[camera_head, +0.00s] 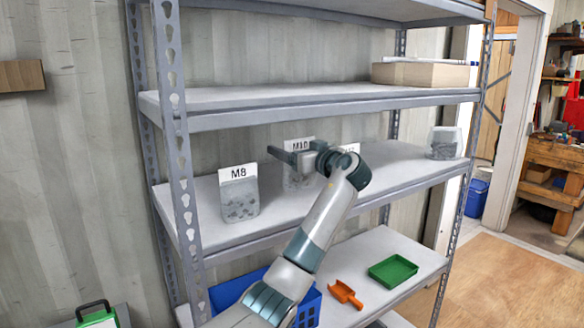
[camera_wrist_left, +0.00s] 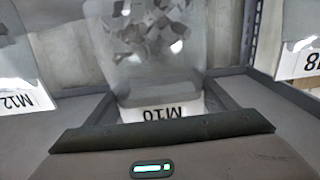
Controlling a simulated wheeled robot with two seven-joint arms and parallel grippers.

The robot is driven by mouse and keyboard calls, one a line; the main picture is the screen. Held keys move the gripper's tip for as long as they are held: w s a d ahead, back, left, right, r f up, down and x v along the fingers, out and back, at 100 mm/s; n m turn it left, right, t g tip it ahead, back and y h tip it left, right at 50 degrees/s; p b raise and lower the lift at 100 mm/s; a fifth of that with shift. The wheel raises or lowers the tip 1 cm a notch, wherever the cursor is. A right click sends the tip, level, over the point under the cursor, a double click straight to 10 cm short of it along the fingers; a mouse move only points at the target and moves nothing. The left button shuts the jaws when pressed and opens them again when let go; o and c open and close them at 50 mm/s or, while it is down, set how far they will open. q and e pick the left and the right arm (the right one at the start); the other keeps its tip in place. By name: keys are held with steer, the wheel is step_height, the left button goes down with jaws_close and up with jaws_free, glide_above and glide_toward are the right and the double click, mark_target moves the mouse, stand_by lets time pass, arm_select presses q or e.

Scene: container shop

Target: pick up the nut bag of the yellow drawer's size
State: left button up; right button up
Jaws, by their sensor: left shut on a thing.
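The clear nut bag labelled M10 (camera_head: 298,180) is on the middle shelf, partly hidden by my left gripper (camera_head: 294,157). The gripper is shut on its top at the white label. In the left wrist view the M10 bag (camera_wrist_left: 155,50) appears upside down between the fingers. I cannot tell whether its bottom touches the shelf. The M8 bag (camera_head: 239,193) stands upright to the left. The M12 bag (camera_wrist_left: 18,85) shows at the left of the wrist view; in the head view my arm mostly hides it. No yellow drawer is in view.
A clear container with grey contents (camera_head: 443,143) stands at the middle shelf's right end. The shelf above (camera_head: 300,99) is close over the gripper. Below are a blue crate (camera_head: 308,306), an orange scoop (camera_head: 345,294) and a green tray (camera_head: 393,271). A metal upright (camera_head: 181,180) stands at left.

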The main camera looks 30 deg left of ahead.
arm_select(q)
steer(key=s+d+r+b, duration=0.2)
steer(key=d+r+b, duration=0.2)
steer(key=d, duration=0.7)
step_height(320, 180, up, 3)
steer(key=shift+d+f, duration=0.1)
steer(key=shift+d, duration=0.15)
arm_select(e)
steer(key=shift+t, duration=0.4)
steer(key=w+f, duration=0.1)
steer(key=f, duration=0.2)
steer(key=w+a+f, duration=0.1)
steer(key=shift+w+f, duration=0.35)
steer(key=shift+s, duration=0.3)
